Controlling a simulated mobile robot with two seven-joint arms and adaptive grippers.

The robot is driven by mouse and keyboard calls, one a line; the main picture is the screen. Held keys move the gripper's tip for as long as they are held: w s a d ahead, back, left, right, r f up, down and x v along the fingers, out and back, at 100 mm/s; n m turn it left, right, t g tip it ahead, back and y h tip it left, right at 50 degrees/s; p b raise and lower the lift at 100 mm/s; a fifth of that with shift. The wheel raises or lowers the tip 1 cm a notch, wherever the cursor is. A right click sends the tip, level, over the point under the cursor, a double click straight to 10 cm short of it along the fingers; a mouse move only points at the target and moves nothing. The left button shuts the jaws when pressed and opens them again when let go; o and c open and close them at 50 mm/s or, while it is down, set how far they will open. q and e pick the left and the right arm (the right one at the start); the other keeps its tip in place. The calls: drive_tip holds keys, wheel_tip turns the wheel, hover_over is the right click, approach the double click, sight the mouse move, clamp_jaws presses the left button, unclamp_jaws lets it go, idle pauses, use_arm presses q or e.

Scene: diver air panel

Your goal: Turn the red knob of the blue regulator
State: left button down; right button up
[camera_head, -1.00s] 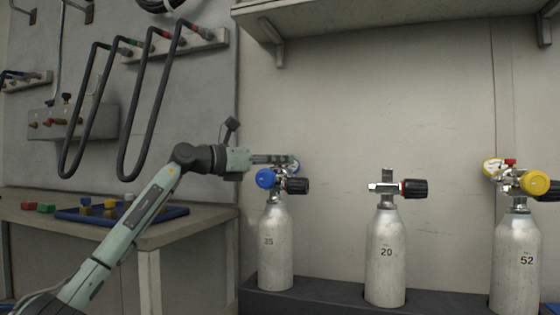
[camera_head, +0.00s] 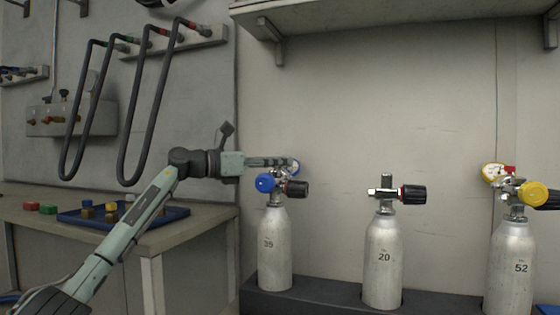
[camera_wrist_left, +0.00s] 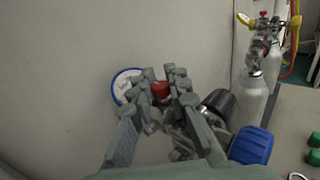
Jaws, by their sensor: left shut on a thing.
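The blue regulator (camera_head: 265,183) sits on top of the left silver cylinder (camera_head: 274,248). Its round blue cap also shows in the left wrist view (camera_wrist_left: 251,146), with a blue-rimmed gauge (camera_wrist_left: 124,84) on the other side. My left gripper (camera_head: 284,162) reaches in from the left at the top of this regulator. In the left wrist view its fingers (camera_wrist_left: 161,90) stand on either side of the red knob (camera_wrist_left: 160,89) and are shut on it. The knob is mostly hidden by the fingers in the head view. My right gripper is not in view.
A black valve handwheel (camera_head: 297,188) is close below my left gripper. A middle cylinder (camera_head: 384,262) and a right cylinder with a yellow regulator (camera_head: 532,193) stand in the dark rack. A workbench (camera_head: 190,232) with a blue tray (camera_head: 170,218) is at left; a shelf (camera_head: 380,12) is above.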

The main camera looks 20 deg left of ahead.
use_arm(q)
drive_tip(key=c, duration=1.4)
unclamp_jaws()
drive_tip(key=v, duration=1.2)
